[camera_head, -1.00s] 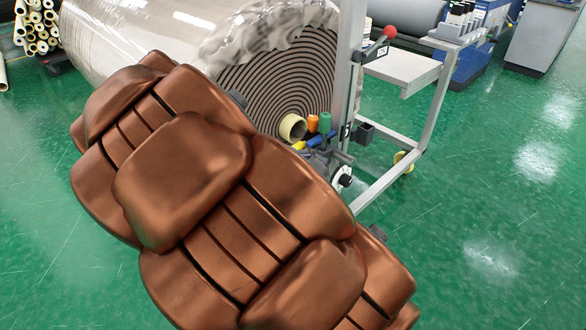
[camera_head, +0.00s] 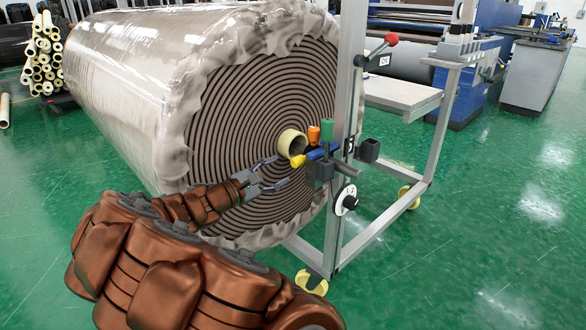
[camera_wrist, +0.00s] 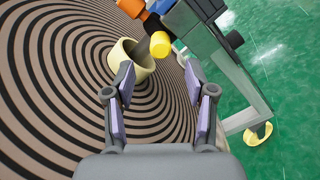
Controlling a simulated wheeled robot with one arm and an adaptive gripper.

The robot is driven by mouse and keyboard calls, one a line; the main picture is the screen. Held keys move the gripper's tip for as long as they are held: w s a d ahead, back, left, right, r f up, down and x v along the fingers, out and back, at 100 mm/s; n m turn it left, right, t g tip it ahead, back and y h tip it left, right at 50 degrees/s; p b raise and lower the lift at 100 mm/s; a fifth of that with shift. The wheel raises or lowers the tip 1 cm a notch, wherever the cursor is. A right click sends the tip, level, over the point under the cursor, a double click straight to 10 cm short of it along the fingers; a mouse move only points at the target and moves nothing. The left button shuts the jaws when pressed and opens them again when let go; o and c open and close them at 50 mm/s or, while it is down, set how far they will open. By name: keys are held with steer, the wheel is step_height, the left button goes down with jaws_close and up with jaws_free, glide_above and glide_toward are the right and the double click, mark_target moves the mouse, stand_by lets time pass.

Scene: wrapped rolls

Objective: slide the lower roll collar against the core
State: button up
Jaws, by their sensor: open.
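The cream core (camera_head: 290,142) stands out from the middle of the wrapped roll's spiral end (camera_head: 235,110). I cannot tell which part is the lower collar. The yellow tip looks close to the core; contact is unclear. My gripper (camera_head: 282,173) is open and empty, just below left of the core. In the wrist view, the core (camera_wrist: 143,66) and yellow tip (camera_wrist: 160,44) show beyond and between my fingers.
The grey metal upright (camera_head: 347,130) stands right of the roll, with a dial (camera_head: 345,200) low on it and a red-ended lever (camera_head: 391,39) above. A shelf (camera_head: 402,93) and frame legs are to the right. The green floor (camera_head: 480,220) is clear at right.

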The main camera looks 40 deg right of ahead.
mark_target(293, 163)
steer(key=shift+s+d+b, duration=0.1)
steer(key=shift+d+b, duration=0.5)
steer(key=shift+d, duration=2.55)
jaws_close()
